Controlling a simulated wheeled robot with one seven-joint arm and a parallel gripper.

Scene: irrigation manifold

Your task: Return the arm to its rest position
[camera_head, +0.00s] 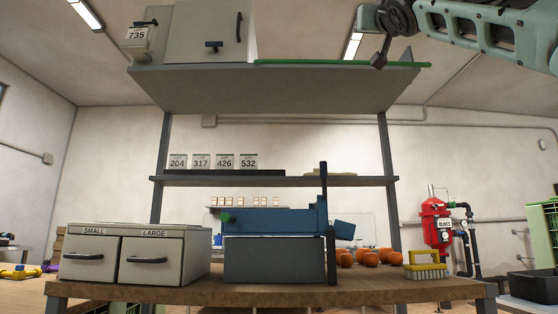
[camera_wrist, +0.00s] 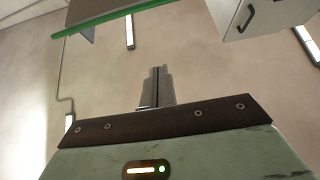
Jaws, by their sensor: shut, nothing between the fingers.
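My gripper (camera_wrist: 158,72) shows in the wrist view with its two grey fingers together and nothing between them. It points up toward the wall and ceiling and touches nothing that I can see there. My mint-green arm (camera_head: 480,28) reaches in from the upper right of the head view, with its dark joint in front of the top shelf's right end. The fingertips cannot be made out clearly in the head view.
The top shelf (camera_head: 270,92) carries a grey cabinet (camera_head: 210,32) and a green edge strip (camera_head: 320,63), close to my arm. Below, the workbench (camera_head: 270,292) holds drawers (camera_head: 180,258), a blue device (camera_head: 275,222), orange fruit (camera_head: 371,259) and a yellow brush (camera_head: 425,271). A red tank (camera_head: 436,225) stands right.

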